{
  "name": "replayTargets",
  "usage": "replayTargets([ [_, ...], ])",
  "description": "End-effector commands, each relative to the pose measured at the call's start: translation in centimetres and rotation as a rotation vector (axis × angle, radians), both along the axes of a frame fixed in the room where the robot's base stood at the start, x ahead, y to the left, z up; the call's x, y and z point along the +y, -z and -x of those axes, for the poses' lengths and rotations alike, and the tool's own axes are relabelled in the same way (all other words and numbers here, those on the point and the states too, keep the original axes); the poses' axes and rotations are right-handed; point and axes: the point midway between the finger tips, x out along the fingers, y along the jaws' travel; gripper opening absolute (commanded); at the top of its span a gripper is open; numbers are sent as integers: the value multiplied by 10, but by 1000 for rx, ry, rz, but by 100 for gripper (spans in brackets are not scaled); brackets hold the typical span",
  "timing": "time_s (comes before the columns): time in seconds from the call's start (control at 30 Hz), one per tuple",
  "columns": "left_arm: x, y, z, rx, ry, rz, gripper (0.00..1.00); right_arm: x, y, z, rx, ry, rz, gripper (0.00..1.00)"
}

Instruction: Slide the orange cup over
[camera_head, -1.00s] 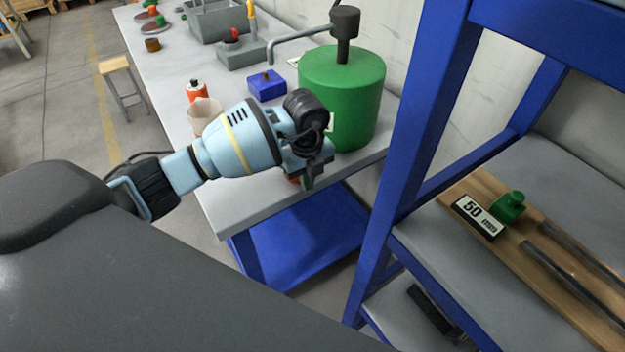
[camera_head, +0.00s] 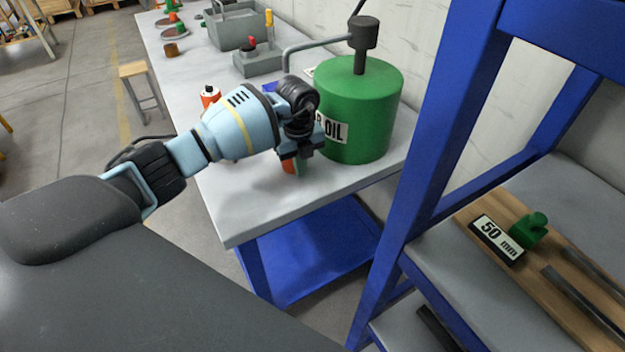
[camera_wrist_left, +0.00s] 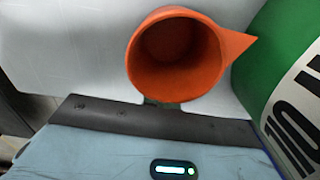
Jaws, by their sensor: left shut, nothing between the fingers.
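The orange cup (camera_wrist_left: 188,82) has a pointed lip and stands open-side up in the left wrist view, right of the middle. In the head view a small part of it (camera_head: 288,166) shows under my left gripper (camera_head: 298,160), which hides the rest. The gripper is shut with nothing between its fingers. Its dark fingertips (camera_wrist_left: 162,103) show at the near side of the cup in the wrist view; whether they touch it I cannot tell. My right gripper is not in view.
A green oil drum (camera_head: 375,95) stands close right of the cup on the grey bench (camera_head: 240,215). An orange bottle (camera_head: 210,97) is behind my left arm. A blue-framed shelf (camera_head: 425,130) rises at the right. The bench's front left corner is clear.

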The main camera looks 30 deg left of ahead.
Motion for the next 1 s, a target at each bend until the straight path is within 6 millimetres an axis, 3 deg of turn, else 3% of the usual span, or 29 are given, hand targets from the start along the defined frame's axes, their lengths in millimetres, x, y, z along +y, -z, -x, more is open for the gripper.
replayTargets([
  [0.2, 16, 2, -11, 1, 1, 1, 0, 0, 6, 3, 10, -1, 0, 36],
  [0.6, 15, 0, -10, -1, 2, 1, 0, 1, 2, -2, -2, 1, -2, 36],
  [0.77, 5, -2, -4, -2, 5, 1, 0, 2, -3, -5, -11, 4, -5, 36],
  [1.0, -28, -3, 17, -4, 6, 3, 0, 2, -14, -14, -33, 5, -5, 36],
])
